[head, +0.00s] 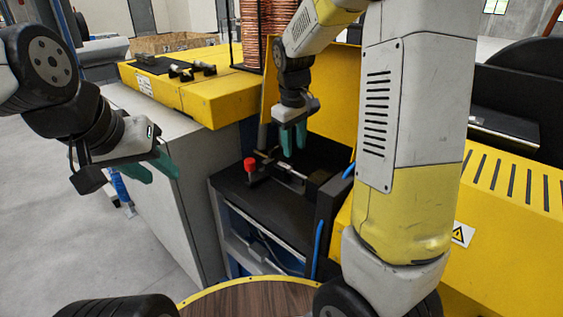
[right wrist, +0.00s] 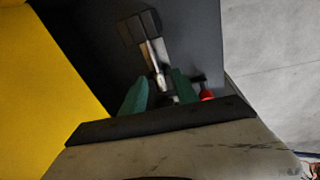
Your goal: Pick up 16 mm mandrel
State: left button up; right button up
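A shiny metal rod (head: 288,168) sits in a dark holder on the black shelf of the machine, beside a red knob (head: 249,164). My right gripper (head: 293,148) is above this rod, fingers pointing down, open and empty. In the right wrist view the rod (right wrist: 156,62) shows beyond and between the two green fingers (right wrist: 158,82), apparently not gripped. Several small dark and metal cylindrical pieces (head: 190,70) lie on the yellow cabinet top. No label tells which piece is the 16 mm mandrel. My left gripper (head: 160,174) is open and empty at the left, beside the grey cabinet.
The yellow cabinet top (head: 215,90) has a dark mat (head: 152,64) on it. A copper coil (head: 268,30) stands behind. Yellow machine panels (head: 330,110) rise close behind the right gripper. The black shelf (head: 270,205) has clear room in front.

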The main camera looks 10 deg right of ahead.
aim_at(294, 171)
jog(key=shift+n+h, duration=0.4)
jog(key=shift+n, duration=0.1)
jog(key=w+f, duration=0.1)
jog(key=f, duration=0.2)
jog(key=w+f, duration=0.1)
jog(key=f, duration=0.3)
jog(key=w+d+f, duration=0.1)
jog(key=f, duration=0.2)
jog(key=shift+w+f, duration=0.2)
grip_shut()
jog(key=shift+r, duration=0.1)
dwell(0.5)
